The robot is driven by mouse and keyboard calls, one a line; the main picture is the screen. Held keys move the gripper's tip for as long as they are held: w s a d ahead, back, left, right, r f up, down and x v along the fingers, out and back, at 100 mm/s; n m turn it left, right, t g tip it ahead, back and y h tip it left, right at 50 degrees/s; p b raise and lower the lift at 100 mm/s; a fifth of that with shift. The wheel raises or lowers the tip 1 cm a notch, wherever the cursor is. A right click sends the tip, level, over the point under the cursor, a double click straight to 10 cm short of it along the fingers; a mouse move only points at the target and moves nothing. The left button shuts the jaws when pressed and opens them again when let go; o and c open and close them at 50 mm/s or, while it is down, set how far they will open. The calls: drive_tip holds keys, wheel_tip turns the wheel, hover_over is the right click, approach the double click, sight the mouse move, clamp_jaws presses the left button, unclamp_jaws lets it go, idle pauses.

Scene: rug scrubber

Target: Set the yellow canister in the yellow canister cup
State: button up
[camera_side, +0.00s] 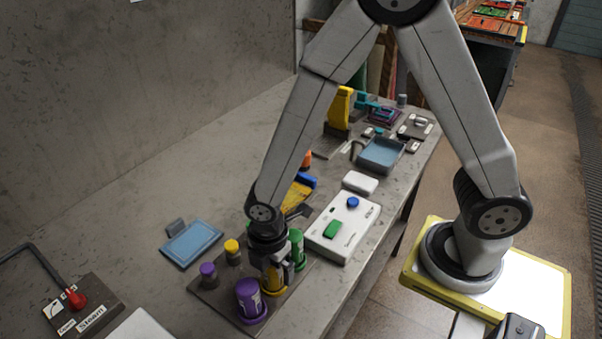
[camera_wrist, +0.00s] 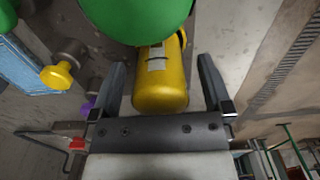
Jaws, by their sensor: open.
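The yellow canister (camera_wrist: 160,92), with a pale label, lies between the two spread fingers of my gripper (camera_wrist: 162,68) in the wrist view, with a gap on each side. In the side view my gripper (camera_side: 274,274) points down over the dark board and hides most of the canister (camera_side: 288,274). A yellow rim, seemingly the yellow canister cup (camera_side: 275,291), shows low beneath the gripper. The canister appears upright at this rim, but I cannot tell whether it is seated inside.
A green canister (camera_side: 297,246) stands close behind my gripper and a purple canister (camera_side: 249,297) close in front. Yellow-topped (camera_side: 232,248) and purple-topped (camera_side: 208,270) knobs stand to the left. A white box (camera_side: 343,228) with buttons lies to the right.

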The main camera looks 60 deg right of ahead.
drive_tip(key=shift+r, duration=0.15)
drive_tip(key=shift+r, duration=3.8)
drive_tip(key=shift+w+d+m, duration=0.1)
drive_tip(key=shift+d+m, duration=0.35)
drive_tip(key=shift+m, duration=0.05)
drive_tip(key=d+m, duration=0.2)
drive_tip(key=d+m+t, duration=0.1)
drive_tip(key=d+m, duration=0.1)
drive_tip(key=m, duration=0.1)
drive_tip(key=d+r+m, duration=0.1)
drive_tip(key=d+m, duration=0.1)
drive_tip(key=m, duration=0.1)
drive_tip(key=shift+d, duration=0.3)
drive_tip(key=s+d+m+t, duration=0.1)
drive_tip(key=d+m, duration=0.5)
drive_tip(key=m, duration=0.3)
drive_tip(key=shift+s+d+r+t, duration=0.25)
drive_tip(key=shift+r+t, duration=0.05)
drive_tip(key=shift+r, duration=0.15)
